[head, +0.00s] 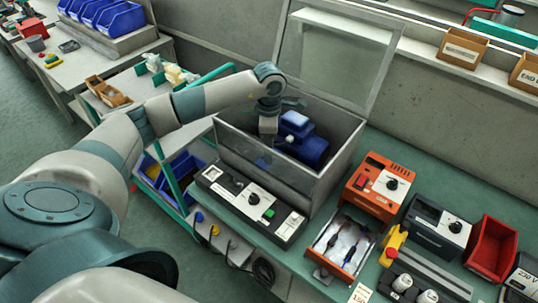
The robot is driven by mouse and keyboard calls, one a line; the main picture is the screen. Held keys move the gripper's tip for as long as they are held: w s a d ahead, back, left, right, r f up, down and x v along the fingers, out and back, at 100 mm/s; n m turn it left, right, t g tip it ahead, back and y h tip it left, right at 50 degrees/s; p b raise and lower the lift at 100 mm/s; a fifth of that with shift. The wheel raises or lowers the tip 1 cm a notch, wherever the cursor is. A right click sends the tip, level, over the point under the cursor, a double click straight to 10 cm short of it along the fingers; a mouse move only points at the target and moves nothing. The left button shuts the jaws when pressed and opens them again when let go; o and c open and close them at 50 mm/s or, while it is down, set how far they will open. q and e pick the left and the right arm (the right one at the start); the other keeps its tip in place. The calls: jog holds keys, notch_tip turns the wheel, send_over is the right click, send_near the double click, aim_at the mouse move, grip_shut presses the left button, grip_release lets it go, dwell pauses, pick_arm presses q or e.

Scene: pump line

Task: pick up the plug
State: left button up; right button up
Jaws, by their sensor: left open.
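My left gripper (266,147) reaches from the left over the front wall into an open grey box (338,178), pointing down. Its jaws are open, and the fingertips are partly hidden by the box wall. It is just left of a blue pump (309,146) with a pale fitting on its near side; I cannot tell whether they touch. I cannot clearly make out a plug; one may be hidden behind the gripper or the box wall. My right gripper is not in view.
The raised clear lid (333,58) stands behind the box. A control panel (250,204) sits in front. To the right are an orange unit (379,187), a tray of leads (342,243), a dark unit (436,226) and a red bin (491,248). A black cable (263,270) hangs below the bench.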

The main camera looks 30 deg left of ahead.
pick_arm(q)
grip_shut()
jog(key=shift+r+b, duration=0.4)
jog(key=shift+r, duration=0.05)
jog(key=r, duration=0.1)
jog(key=r+b, duration=0.2)
jog(key=shift+w+d+r, duration=0.1)
jog(key=shift+w+d, duration=0.1)
jog(key=shift+d, duration=0.1)
jog(key=w+d+r+b, duration=0.4)
jog(key=d+r, duration=0.3)
jog(key=d, duration=0.3)
jog(key=shift+w, duration=0.25)
